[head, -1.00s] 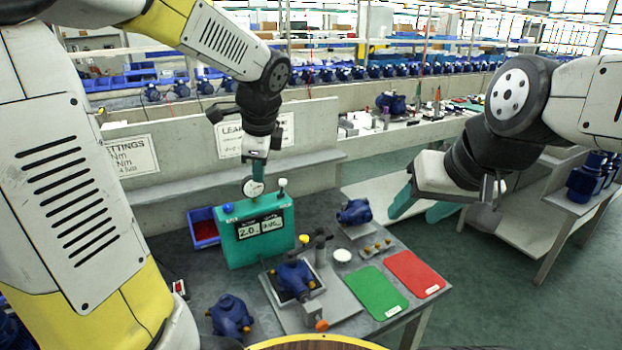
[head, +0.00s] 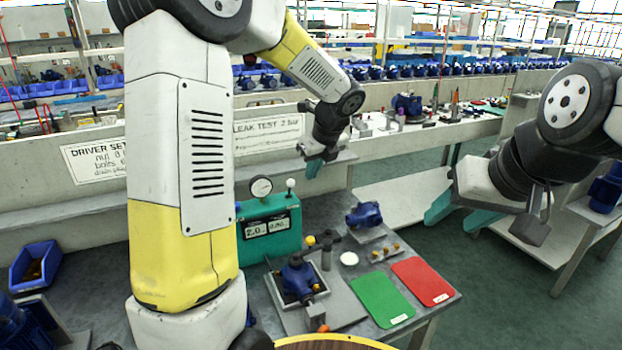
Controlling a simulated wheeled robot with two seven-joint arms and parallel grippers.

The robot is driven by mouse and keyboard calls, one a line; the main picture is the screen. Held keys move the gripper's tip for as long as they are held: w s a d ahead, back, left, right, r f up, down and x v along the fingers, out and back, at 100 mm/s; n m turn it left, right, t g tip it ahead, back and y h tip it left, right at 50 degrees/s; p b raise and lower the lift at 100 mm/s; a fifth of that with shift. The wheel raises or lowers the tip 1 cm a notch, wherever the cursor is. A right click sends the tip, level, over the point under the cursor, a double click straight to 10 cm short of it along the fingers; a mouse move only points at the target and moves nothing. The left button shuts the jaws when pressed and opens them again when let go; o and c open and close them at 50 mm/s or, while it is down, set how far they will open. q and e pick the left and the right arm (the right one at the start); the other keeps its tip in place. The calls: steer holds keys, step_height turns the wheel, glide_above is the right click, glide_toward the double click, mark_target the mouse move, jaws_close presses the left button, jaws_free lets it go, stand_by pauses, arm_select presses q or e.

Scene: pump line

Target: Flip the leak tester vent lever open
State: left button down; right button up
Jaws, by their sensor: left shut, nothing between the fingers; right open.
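The teal leak tester (head: 270,232) stands on the grey table, with a lit display on its front and a round gauge (head: 261,187) on top. A short upright stem with a white knob (head: 290,183), which looks like the vent lever, rises from its top right. My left gripper (head: 313,168) is shut and empty, above and right of the knob, apart from it in the picture. My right gripper (head: 460,212) is open and empty, off to the right beyond the table's edge. My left arm hides the tester's left side.
A blue pump sits in a fixture (head: 302,280) before the tester, and another pump (head: 364,214) stands behind. Green (head: 383,299) and red (head: 424,281) mats lie at the right. A blue bin (head: 36,264) is at far left. A low wall runs behind.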

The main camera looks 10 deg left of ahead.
mark_target(290, 188)
arm_select(q)
steer(key=w+a+f, duration=0.5)
steer(key=w+f, duration=0.1)
steer(key=f, duration=0.2)
steer(key=shift+a, duration=0.4)
steer(key=shift+w, duration=0.15)
steer(key=w+g+h, duration=0.1)
steer(key=w+a+r+g+h, duration=0.1)
steer(key=g, duration=0.1)
steer(key=shift+w+a+r, duration=0.2)
steer(key=shift+a+r, duration=0.1)
steer(key=w+a, duration=0.1)
steer(key=w+a+g, duration=0.1)
steer(key=w, duration=0.1)
steer(key=w+a+g+h, duration=0.1)
steer(key=shift+w+a+r, duration=0.2)
steer(key=shift+w+r, duration=0.05)
steer(key=shift+w, duration=0.05)
